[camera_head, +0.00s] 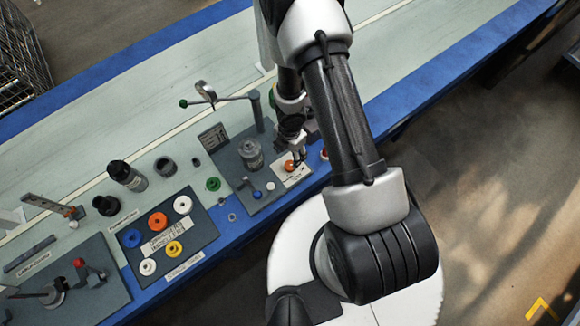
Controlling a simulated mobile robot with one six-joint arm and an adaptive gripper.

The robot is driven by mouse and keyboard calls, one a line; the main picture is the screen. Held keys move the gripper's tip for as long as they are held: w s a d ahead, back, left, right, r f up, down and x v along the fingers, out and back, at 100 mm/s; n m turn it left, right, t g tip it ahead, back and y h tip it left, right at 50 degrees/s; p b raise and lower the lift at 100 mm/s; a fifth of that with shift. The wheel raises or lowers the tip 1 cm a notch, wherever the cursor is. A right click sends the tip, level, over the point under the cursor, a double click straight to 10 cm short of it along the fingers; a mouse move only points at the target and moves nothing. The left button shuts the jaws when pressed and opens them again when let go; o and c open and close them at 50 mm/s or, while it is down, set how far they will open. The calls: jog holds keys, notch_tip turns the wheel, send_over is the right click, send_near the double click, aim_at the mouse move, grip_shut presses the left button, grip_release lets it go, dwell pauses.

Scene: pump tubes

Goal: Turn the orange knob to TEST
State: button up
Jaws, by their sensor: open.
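The orange knob (289,166) sits on a white label plate (297,176) at the right end of a dark grey test fixture (262,204). My gripper (297,160) is open and points down right at the knob, partly covering its upper right side. I cannot tell whether the fingers touch the knob or stand around it. The lettering on the plate is too small to read, and the knob's pointing direction cannot be told.
A metal cylinder (251,155) and a lever with a green end (184,103) stand on the fixture's left and back. A tray with coloured rings (200,231) lies further left. Black cylinders (127,176) stand behind it. The bench's far strip is clear.

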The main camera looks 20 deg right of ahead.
aim_at(290, 165)
notch_tip(290, 165, down, 9)
jog(key=b, duration=0.8)
jog(key=shift+c, duration=0.3)
jog(key=c, duration=1)
jog(key=shift+m, duration=0.4)
jog(key=m, duration=0.4)
jog(key=shift+m, duration=0.3)
jog(key=m, duration=0.5)
jog(key=shift+m, duration=0.3)
